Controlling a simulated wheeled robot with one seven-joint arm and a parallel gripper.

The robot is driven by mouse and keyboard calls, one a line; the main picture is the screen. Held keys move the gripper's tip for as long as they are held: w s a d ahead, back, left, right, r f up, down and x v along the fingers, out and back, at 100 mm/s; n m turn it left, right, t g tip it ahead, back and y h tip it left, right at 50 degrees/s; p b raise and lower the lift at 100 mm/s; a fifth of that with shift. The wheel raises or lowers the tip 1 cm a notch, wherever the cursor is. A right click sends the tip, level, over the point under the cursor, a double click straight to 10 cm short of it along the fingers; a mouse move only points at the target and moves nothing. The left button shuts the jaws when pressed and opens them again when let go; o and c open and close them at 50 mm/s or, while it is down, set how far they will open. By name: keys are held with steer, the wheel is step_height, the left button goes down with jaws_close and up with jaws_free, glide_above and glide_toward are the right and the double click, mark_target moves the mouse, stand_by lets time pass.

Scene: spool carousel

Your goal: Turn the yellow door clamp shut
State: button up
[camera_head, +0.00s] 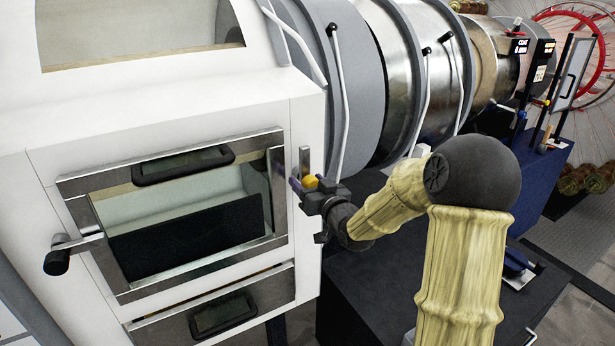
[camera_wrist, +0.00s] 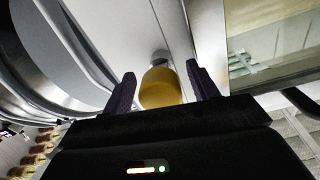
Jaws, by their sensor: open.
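The yellow door clamp knob (camera_head: 311,182) is at the right edge of the white cabinet's front, beside the upper window door (camera_head: 190,205). A short upright metal bar (camera_head: 305,161) stands just above it. My gripper (camera_head: 298,187) is at the knob, with its fingers pointing at the cabinet face. In the wrist view the yellow knob (camera_wrist: 160,88) lies between my two dark fingertips (camera_wrist: 163,88). The fingers are apart, with a gap at the right finger; the left finger is close to the knob. Whether it touches cannot be told. The knob's far side is hidden.
A black-gripped lever (camera_head: 62,255) sticks out at the door's left. A second door (camera_head: 215,310) is below. A dark blue table (camera_head: 375,295) lies below my arm.

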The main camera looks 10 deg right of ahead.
steer(key=shift+w+a, duration=0.15)
steer(key=shift+w, duration=0.35)
steer(key=shift+c, duration=0.2)
jaws_close()
